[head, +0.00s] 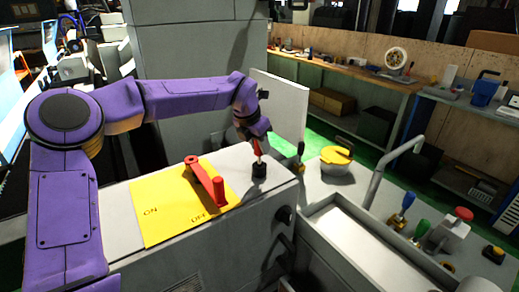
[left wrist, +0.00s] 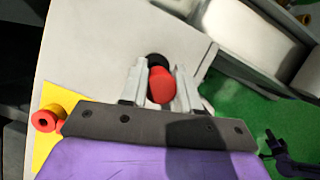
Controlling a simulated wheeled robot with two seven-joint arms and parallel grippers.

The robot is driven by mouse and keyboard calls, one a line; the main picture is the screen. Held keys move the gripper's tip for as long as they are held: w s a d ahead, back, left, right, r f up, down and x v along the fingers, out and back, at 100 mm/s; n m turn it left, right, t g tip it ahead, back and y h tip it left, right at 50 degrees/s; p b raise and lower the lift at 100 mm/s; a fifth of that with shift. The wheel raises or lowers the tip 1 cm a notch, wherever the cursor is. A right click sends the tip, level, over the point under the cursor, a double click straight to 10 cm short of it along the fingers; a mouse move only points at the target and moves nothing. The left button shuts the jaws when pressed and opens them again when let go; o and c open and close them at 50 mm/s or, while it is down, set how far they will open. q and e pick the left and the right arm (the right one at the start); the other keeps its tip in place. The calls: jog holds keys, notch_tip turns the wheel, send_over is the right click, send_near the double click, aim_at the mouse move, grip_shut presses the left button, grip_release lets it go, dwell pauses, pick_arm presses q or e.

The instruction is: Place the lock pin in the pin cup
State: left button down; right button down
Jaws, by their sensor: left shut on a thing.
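The lock pin (head: 257,149) has a red head and a thin pale shaft pointing down. My left gripper (head: 256,136) is shut on its red head. The pin stands nearly upright over the black pin cup (head: 259,172) on the grey cabinet top. Its lower end is at the cup's mouth; I cannot tell how far inside it is. In the left wrist view, the red pin head (left wrist: 161,86) sits between the two metal fingers, with the black cup (left wrist: 156,60) partly hidden behind it. My right gripper is not in view.
A pale panel (head: 282,103) stands behind. To the right are a yellow round part (head: 337,155), a grey bent rail (head: 390,165) and several coloured knobs.

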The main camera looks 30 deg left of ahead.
aim_at(260, 153)
pick_arm(q)
jog(key=x, duration=0.3)
jog(key=shift+s+a+f, duration=0.2)
jog(key=shift+f, duration=0.25)
jog(key=shift+s, duration=0.1)
jog(key=shift+f, duration=0.2)
jog(key=c, duration=0.8)
grip_release()
jog(key=shift+r+p, duration=0.3)
jog(key=shift+s+r, duration=0.1)
jog(key=shift+r, duration=0.25)
jog(key=b+v, duration=0.2)
jog(key=v, duration=0.9)
